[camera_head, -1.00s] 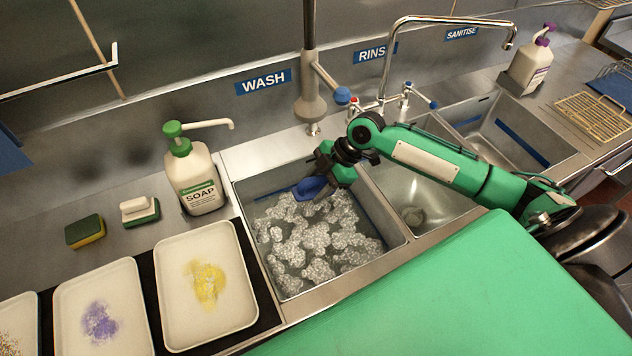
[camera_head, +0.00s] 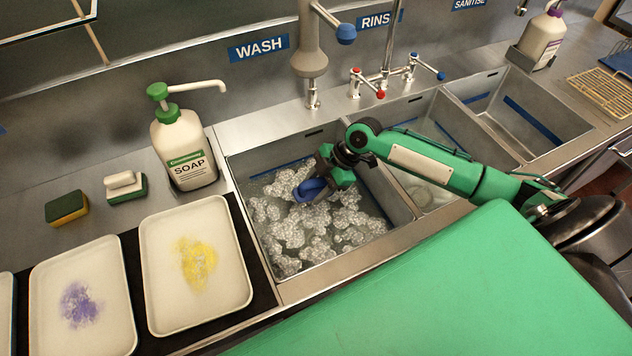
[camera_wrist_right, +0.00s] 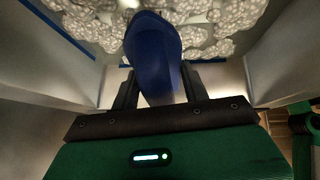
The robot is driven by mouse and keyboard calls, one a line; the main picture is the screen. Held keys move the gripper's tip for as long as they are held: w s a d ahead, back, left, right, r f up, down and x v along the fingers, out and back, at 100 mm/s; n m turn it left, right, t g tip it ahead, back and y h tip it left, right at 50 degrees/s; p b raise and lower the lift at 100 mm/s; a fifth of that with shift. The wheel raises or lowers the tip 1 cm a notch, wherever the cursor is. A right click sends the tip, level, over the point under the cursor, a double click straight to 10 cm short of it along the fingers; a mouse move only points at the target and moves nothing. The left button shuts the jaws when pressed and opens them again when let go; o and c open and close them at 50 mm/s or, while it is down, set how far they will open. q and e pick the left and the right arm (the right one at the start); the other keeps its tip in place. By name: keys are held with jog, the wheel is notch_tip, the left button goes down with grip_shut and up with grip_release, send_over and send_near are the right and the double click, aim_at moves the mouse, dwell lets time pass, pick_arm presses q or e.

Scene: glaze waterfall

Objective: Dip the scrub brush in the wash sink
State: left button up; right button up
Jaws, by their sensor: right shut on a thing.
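The wash sink (camera_head: 398,222) stands under the WASH label and holds water with clumps of white foam (camera_head: 318,250). My right gripper (camera_head: 326,183) is inside the sink's upper part, shut on the blue scrub brush (camera_head: 309,190). The brush is low over the foam; I cannot tell whether its bristles touch the water, as they are hidden. In the right wrist view the blue brush (camera_wrist_right: 153,50) sits between the two dark fingers, with foam beyond it. My left gripper is not in view.
A soap bottle (camera_head: 183,155) stands left of the sink, near two sponges (camera_head: 66,207). Trays with yellow (camera_head: 160,235) and purple (camera_head: 105,335) stains lie at the left. A rinse sink (camera_head: 440,195) and faucet (camera_head: 388,80) are to the right.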

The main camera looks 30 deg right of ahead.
notch_tip(320, 180, down, 8)
jog(key=b, duration=0.4)
jog(key=shift+r, duration=0.25)
dwell(0.8)
notch_tip(320, 180, up, 20)
jog(key=p, duration=1.5)
jog(key=shift+r, duration=0.2)
jog(key=shift+f, duration=0.1)
